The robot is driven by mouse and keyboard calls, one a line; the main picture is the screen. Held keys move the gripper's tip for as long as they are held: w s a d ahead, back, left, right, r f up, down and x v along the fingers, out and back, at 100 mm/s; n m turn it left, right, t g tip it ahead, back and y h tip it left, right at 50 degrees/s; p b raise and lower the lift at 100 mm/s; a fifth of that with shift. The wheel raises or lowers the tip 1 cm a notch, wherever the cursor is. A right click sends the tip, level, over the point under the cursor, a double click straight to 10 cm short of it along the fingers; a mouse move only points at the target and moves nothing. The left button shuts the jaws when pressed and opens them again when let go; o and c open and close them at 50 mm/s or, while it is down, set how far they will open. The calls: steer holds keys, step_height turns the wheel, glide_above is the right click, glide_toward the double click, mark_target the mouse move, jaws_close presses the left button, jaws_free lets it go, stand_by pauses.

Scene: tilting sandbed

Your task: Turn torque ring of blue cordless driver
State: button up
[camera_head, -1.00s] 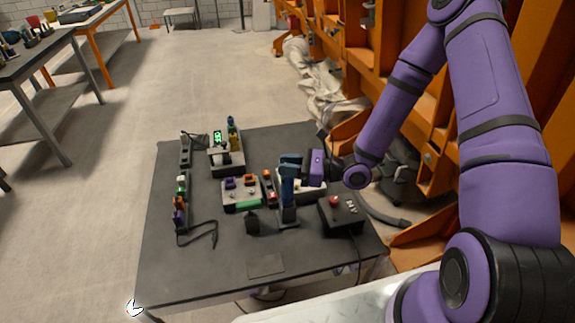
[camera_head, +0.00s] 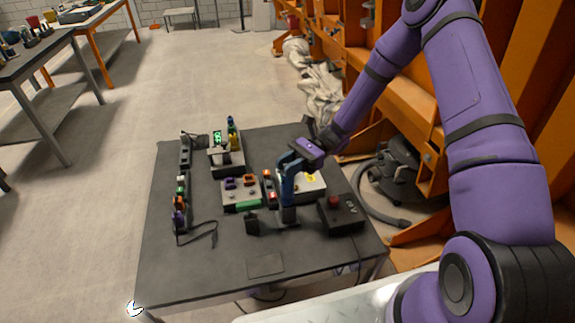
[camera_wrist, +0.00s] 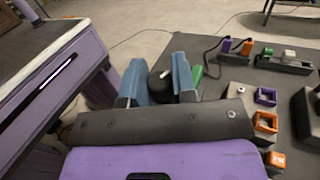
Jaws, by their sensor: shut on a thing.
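The blue cordless driver (camera_head: 288,198) stands upright near the middle of the black table. In the head view my gripper (camera_head: 289,164) is at its top, with blue fingers that blend with the driver, so the ring is hidden there. In the wrist view my gripper (camera_wrist: 158,82) has one blue finger on each side of a black rounded part with a white mark, which appears to be the torque ring (camera_wrist: 160,87). The fingers are shut on it. The driver's lower body is hidden in the wrist view.
A black box with a red button (camera_head: 336,206) stands close at the driver's right. A grey block with coloured pieces (camera_head: 241,196) is at its left. A power strip (camera_head: 181,192) lies farther left. The table (camera_head: 200,275) is clear at its front left.

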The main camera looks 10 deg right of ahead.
steer(key=n+g+h, duration=0.4)
steer(key=g, duration=0.1)
steer(key=shift+n+g, duration=0.3)
steer(key=shift+g, duration=0.1)
steer(key=shift+n+g+h, duration=1.5)
steer(key=shift+n+h, duration=0.2)
steer(key=shift+h, duration=0.7)
steer(key=shift+n+h, duration=0.3)
steer(key=shift+h, duration=0.1)
steer(key=o, duration=0.9)
steer(key=v, duration=1)
steer(key=shift+w, duration=0.4)
